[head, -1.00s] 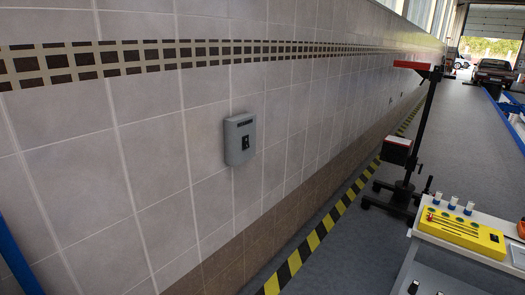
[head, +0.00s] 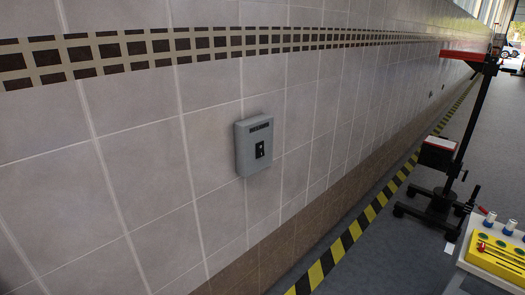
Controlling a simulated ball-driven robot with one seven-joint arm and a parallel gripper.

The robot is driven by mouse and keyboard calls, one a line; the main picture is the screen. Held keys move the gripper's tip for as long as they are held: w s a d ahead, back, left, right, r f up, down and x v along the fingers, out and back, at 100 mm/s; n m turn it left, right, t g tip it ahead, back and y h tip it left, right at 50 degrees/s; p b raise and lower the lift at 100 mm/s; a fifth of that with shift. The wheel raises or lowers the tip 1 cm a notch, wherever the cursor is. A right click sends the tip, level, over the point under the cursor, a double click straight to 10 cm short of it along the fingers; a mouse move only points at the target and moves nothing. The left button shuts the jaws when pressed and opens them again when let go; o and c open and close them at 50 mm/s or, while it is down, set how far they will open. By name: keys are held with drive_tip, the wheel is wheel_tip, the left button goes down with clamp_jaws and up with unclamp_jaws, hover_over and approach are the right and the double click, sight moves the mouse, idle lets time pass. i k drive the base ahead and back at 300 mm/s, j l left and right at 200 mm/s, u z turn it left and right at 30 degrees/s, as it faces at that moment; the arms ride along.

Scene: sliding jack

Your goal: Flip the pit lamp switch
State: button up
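The box is fixed to the tiled wall, a little left of the middle of the head view. A dark label strip sits above the rocker. I cannot tell which way the rocker is set. My gripper is not in the head view, and nothing touches the box.
A black wheeled stand (head: 448,150) with red parts stands at the right, out from the wall. A light cart (head: 462,258) with a yellow tray (head: 497,257) is at the lower right. Yellow-black tape (head: 352,232) runs along the wall's foot. The wall around the box is clear.

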sight(261, 153)
drive_tip(key=i+j+z, duration=0.1)
drive_tip(key=i, duration=0.35)
drive_tip(key=i+j, duration=0.2)
drive_tip(key=i, duration=0.3)
drive_tip(key=i+j+z, duration=0.15)
drive_tip(key=i, duration=0.3)
drive_tip(key=i+j, duration=0.3)
drive_tip(key=i, duration=0.15)
drive_tip(key=l+z, duration=0.05)
